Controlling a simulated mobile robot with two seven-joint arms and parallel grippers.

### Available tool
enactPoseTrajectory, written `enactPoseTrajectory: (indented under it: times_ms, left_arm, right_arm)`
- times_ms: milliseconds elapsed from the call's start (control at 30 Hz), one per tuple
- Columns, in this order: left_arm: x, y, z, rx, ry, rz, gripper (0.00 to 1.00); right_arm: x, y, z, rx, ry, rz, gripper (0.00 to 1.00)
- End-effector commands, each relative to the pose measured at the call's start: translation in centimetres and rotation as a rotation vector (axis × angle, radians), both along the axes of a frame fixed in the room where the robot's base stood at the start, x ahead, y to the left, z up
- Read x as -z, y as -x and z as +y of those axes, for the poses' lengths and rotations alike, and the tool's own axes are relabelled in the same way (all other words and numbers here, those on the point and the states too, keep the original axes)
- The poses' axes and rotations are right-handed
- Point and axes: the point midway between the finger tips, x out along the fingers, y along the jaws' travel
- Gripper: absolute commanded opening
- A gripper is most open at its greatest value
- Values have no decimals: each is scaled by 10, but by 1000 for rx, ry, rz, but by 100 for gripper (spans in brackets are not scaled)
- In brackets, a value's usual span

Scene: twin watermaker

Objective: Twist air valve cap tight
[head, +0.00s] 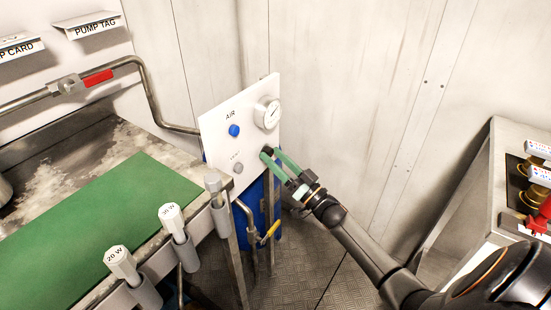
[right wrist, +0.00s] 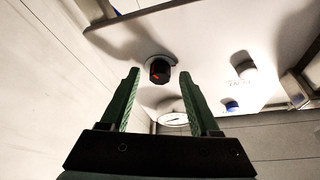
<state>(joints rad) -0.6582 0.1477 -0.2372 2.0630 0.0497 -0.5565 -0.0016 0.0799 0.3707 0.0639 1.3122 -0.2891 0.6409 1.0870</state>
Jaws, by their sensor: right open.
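A white panel (head: 215,130) carries a blue cap (head: 234,130) under the word AIR; the blue cap also shows in the right wrist view (right wrist: 232,105). A grey cap (head: 238,168) sits below it; it also shows in the right wrist view (right wrist: 242,66). A black knob with a red mark (right wrist: 160,70) is on the same panel. My right gripper (head: 270,154) is open, its green fingers pointing at the panel by the black knob. In the right wrist view the knob appears between the fingertips; contact cannot be told. My left gripper is not in view.
A round gauge (head: 267,113) is at the panel's upper right. A bench with a green mat (head: 110,225) and several holders stands left. A blue container (head: 253,205) and a yellow-handled valve (head: 271,232) are below the panel. Another bench (head: 475,190) stands right.

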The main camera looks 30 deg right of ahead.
Motion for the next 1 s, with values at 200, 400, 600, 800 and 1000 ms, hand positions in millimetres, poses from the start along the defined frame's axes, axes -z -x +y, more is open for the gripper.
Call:
enactPoseTrajectory:
  times_ms: [200,400,600,800,1000]
  left_arm:
    - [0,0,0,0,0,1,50]
    - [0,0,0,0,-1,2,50]
    - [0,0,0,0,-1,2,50]
    - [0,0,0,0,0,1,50]
    - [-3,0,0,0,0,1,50]
  right_arm:
    - [0,0,0,0,0,0,44]
    - [0,0,0,0,0,0,22]
    - [0,0,0,0,0,0,0]
    - [0,0,0,0,0,0,0]
    - [-1,1,0,0,-11,4,0]
